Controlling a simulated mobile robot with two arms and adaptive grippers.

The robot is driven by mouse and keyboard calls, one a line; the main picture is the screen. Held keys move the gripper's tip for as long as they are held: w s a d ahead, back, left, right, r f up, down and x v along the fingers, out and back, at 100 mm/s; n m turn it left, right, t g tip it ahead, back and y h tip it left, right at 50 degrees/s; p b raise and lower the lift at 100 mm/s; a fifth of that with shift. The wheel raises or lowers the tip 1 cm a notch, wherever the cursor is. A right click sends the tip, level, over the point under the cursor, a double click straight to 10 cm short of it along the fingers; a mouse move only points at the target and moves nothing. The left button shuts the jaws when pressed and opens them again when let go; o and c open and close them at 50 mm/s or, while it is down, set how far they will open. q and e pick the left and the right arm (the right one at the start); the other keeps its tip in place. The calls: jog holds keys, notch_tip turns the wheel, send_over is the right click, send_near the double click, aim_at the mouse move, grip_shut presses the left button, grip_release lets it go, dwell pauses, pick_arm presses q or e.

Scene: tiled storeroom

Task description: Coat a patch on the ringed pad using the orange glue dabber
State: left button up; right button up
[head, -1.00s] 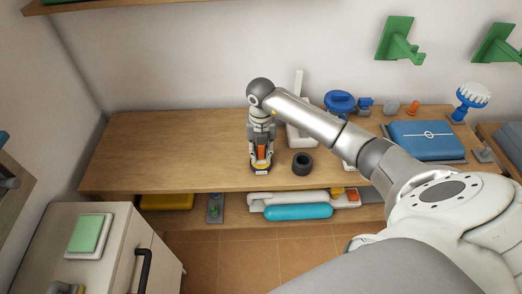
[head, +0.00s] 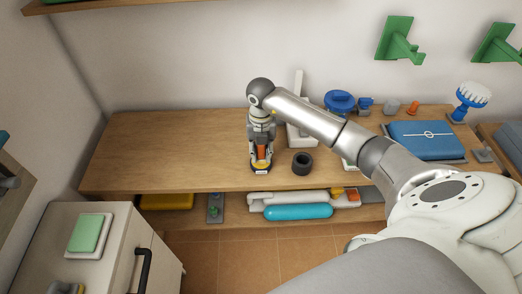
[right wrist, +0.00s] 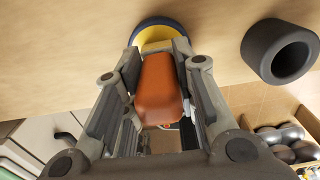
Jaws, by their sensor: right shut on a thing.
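The orange glue dabber (head: 262,153) stands roughly upright at the bench's front edge. Its orange handle (right wrist: 160,88) fills the right wrist view's middle, with a yellow collar and blue rim beyond it. My right gripper (head: 261,161) is shut on the handle from above; its fingers flank it in the right wrist view (right wrist: 158,72). I cannot tell whether the dabber's base touches the bench. A blue pad (head: 408,143) with a white ring mark lies on a dark tray at the bench's right; it looks like the ringed pad. My left gripper is not in view.
A dark hollow cylinder (head: 302,163) stands just right of the dabber, also in the right wrist view (right wrist: 281,50). A white upright stand (head: 299,100) is behind it. The wooden bench (head: 165,150) is clear on the left. A green pad (head: 86,232) lies on the cabinet.

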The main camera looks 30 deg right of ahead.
jog(key=shift+r+p, duration=2.6)
jog(key=shift+r, duration=0.9)
